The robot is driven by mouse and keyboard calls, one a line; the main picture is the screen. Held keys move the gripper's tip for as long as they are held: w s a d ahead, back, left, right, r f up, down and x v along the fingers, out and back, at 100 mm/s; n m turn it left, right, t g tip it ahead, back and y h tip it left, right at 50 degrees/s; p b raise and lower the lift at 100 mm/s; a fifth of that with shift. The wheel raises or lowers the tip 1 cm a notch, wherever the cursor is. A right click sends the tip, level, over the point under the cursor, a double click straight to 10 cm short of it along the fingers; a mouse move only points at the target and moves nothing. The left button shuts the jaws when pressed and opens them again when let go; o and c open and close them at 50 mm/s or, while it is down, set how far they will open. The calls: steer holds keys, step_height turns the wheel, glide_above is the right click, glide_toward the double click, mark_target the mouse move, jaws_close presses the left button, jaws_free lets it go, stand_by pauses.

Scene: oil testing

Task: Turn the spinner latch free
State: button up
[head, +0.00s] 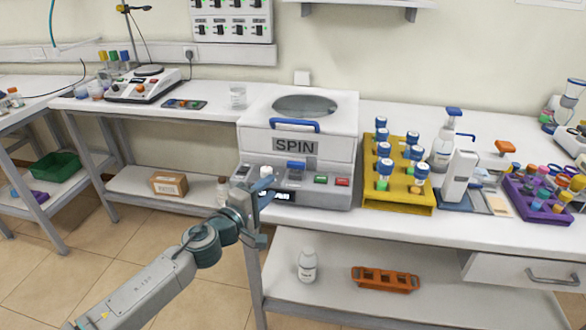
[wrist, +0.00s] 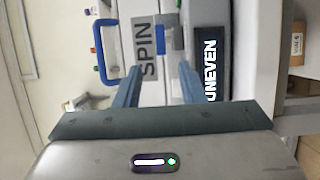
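The spinner (head: 340,135) is a white box labelled SPIN, with its lid down and a blue handle (head: 295,125) on the lid front. A small blue latch (head: 296,165) sits below the label, above the front panel. In the wrist view, turned sideways, the latch (wrist: 160,40) shows beyond and between my fingers, with the blue handle (wrist: 103,50) to the left. My gripper (wrist: 160,70) is open and empty, its two blue fingers apart and pointing at the spinner front. In the head view my gripper (head: 262,190) is before the panel's left part, partly covering the display.
The display (wrist: 211,70) reads UNEVEN. Green (head: 321,180) and red (head: 342,182) buttons are on the panel's right. A yellow rack (head: 398,195) of capped tubes stands right of the spinner. A glass beaker (head: 238,95) is at the left. The counter between is partly clear.

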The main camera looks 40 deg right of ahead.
mark_target(294, 167)
steer(key=x, duration=1.1)
steer(key=shift+w+d+f+p, duration=0.1)
steer(key=shift+d+p, duration=0.15)
steer(key=shift+p, duration=0.1)
jaws_close()
